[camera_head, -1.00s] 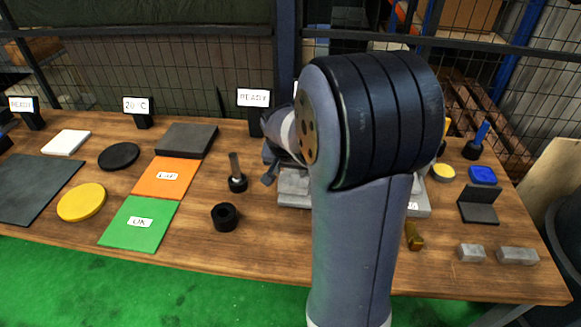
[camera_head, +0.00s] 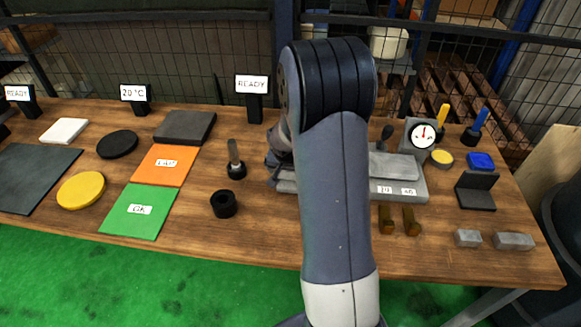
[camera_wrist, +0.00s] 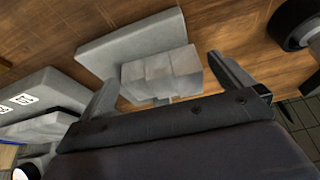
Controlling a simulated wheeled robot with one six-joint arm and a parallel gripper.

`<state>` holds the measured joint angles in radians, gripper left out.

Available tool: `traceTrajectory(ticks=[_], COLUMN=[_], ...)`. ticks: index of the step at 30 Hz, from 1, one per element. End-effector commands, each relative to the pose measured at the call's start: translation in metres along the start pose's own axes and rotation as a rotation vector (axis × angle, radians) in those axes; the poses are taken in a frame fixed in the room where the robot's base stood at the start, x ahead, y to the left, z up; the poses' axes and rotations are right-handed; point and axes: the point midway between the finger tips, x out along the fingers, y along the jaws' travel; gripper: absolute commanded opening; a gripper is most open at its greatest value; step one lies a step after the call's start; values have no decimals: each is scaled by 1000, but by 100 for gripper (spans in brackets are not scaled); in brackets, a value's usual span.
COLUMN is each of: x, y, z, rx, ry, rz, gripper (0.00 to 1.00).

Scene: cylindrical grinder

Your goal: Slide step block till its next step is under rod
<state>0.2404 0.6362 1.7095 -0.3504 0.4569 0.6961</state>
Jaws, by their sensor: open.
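In the wrist view a light grey stepped block (camera_wrist: 160,74) lies between the two fingers of my gripper (camera_wrist: 165,70). The fingers are open, one on each side of the block, with a gap visible on both sides. The block sits in front of a flat grey plate (camera_wrist: 125,42). In the head view my arm hides the block and most of my gripper. The grey fixture base (camera_head: 415,190) with white labels shows to the right of my arm. I cannot make out the rod over the block in either view.
A dial gauge (camera_head: 423,134) stands at the back of the fixture. A black ring (camera_head: 224,204) and a dark upright pin (camera_head: 236,165) stand left of it. Two brass pieces (camera_head: 386,222) lie in front. Orange (camera_head: 165,176) and green (camera_head: 140,222) mats lie further left.

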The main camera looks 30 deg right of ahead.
Motion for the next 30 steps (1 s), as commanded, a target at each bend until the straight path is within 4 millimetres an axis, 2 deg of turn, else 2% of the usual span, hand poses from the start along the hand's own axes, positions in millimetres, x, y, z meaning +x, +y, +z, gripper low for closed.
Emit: traceTrajectory(ticks=[8, 30], x=[0, 0], y=[0, 0], z=[0, 0], rx=[0, 0], ry=[0, 0], rz=[0, 0], gripper=[99, 39])
